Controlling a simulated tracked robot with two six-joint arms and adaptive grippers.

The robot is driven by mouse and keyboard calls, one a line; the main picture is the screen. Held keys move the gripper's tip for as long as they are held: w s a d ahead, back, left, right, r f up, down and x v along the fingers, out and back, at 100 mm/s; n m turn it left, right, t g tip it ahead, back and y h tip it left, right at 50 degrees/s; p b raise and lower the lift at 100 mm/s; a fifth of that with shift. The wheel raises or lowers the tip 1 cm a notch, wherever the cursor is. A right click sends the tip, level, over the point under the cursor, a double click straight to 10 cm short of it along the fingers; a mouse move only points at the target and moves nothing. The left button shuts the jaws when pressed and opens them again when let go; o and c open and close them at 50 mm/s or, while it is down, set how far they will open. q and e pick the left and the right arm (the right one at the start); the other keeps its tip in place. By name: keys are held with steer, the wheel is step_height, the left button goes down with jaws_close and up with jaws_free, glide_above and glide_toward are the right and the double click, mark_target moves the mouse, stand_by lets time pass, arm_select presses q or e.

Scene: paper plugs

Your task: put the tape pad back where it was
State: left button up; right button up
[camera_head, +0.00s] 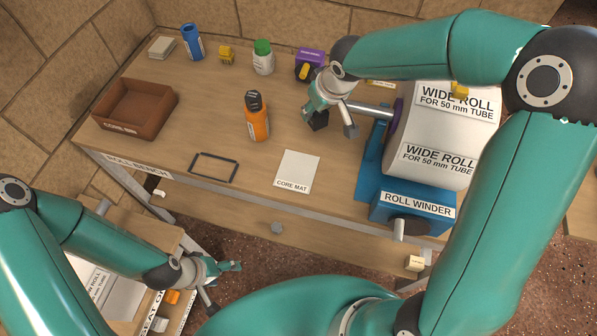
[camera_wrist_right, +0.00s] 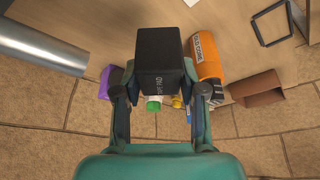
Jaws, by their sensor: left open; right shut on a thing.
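The tape pad (camera_wrist_right: 160,62) is a black block with pale lettering, of which "PAD" can be read. My right gripper (camera_wrist_right: 160,95) is shut on it, with one finger at each side. In the head view my right gripper (camera_head: 320,104) is above the bench, right of the orange bottle, and the pad (camera_head: 318,122) shows only as a small dark shape below it. A thin black rectangular frame (camera_head: 236,169) lies empty on the bench at the front left. My left gripper (camera_head: 222,268) is open and empty, low in front of the bench.
An orange bottle (camera_head: 257,122) stands between the frame and my right gripper. A white core mat (camera_head: 297,170) lies at the front. A blue roll winder (camera_head: 385,207) with a large white roll is on the right. A brown bin (camera_head: 140,128) stands at left; several small items line the back.

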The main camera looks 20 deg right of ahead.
steer(key=s+a+r+n+g+y+b, duration=0.2)
steer(key=s+a+r+n+y+b, duration=0.25)
steer(key=n, duration=0.45)
steer(key=shift+h, duration=0.85)
steer(key=f, duration=1.2)
steer(key=w+a+f+b, duration=0.1)
steer(key=f, duration=0.5)
steer(key=shift+a+f, duration=0.1)
steer(key=shift+f, duration=0.15)
steer(key=shift+s, duration=0.1)
steer(key=o, duration=1)
